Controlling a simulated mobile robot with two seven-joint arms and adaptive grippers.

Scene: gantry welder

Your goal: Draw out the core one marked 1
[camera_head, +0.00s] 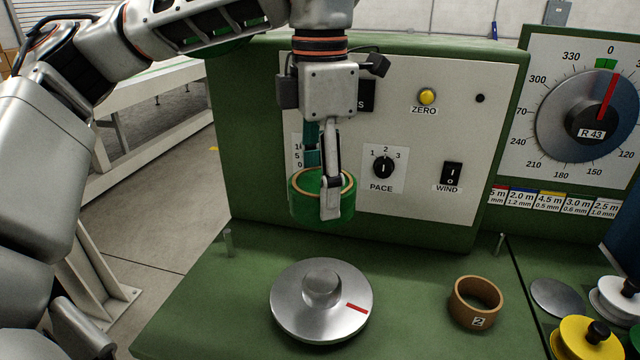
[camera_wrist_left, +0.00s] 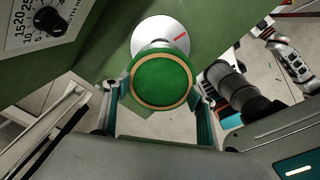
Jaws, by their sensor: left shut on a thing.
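My left gripper (camera_head: 328,195) is shut on a green ring-shaped core (camera_head: 305,208) with a tan rim. The core hangs in the air, clear of the metal disc (camera_head: 290,310) and its raised hub (camera_head: 321,280). In the left wrist view, the core (camera_wrist_left: 162,80) sits between the two fingers of my left gripper (camera_wrist_left: 161,95). I see no number on the held core; its marking is hidden or turned away. A brown ring core marked 2 (camera_head: 461,306) stands on the green bench to the right of the disc.
Behind the held core is a panel with a PACE knob (camera_head: 383,167), a WIND switch (camera_head: 451,173) and a yellow ZERO button (camera_head: 427,96). A dial (camera_head: 560,115) is at right. Yellow (camera_head: 570,340) and white (camera_head: 612,300) spools stand lower right. Two short pegs rise from the bench.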

